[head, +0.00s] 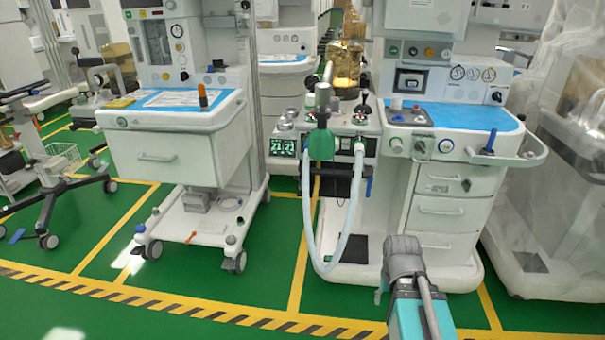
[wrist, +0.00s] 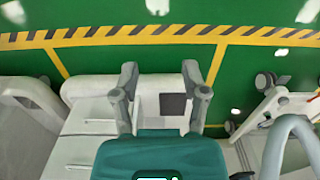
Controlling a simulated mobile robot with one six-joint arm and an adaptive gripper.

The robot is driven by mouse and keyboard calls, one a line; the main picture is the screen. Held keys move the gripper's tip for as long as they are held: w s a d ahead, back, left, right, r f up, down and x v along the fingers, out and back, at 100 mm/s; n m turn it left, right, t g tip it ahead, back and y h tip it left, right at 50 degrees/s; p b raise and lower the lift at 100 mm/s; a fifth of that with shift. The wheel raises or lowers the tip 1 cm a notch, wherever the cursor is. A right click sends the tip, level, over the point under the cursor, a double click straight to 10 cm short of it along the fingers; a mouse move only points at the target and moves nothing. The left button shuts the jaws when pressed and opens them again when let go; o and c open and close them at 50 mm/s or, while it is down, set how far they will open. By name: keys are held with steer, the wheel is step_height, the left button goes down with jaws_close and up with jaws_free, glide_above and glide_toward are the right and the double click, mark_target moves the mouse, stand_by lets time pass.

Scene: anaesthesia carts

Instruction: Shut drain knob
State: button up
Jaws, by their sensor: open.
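No knob shows between the fingers. In the head view my arm is low in front of the cart, below the knobs.
White drawers (head: 441,211) sit below the panel. Pale looping hoses (head: 350,215) and a green bag (head: 321,143) hang left of it. A blue-handled lever (head: 489,140) stands at the right. A plastic-covered unit (head: 556,180) is further right. Green floor (head: 200,310) is clear in front.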

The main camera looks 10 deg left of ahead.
steer(key=o, duration=0.3)
steer(key=shift+w+f, duration=0.1)
steer(key=shift+w, duration=0.05)
steer(key=w+a+f+n+t+y+b, duration=0.1)
steer(key=w+a+n+t+y+b, duration=0.1)
steer(key=w+a+t+b, duration=0.5)
steer(key=w+a+f+n+t+y, duration=0.1)
steer(key=w+a+n+y, duration=0.1)
steer(key=w+a, duration=0.6)
steer(key=w+a+r+m+t+h+b, duration=0.3)
steer(key=w+a+r+t+b, duration=0.6)
steer(key=w+a+t+b, duration=0.2)
steer(key=w+t, duration=0.2)
steer(key=t, duration=0.1)
steer(key=shift+r+t+h, duration=0.25)
steer(key=shift+t+h, duration=0.05)
steer(key=shift+w+r, duration=0.1)
steer(key=p+x, duration=0.5)
steer(key=x, duration=0.8)
steer(key=shift+w+a, duration=0.1)
steer(key=shift+w, duration=0.15)
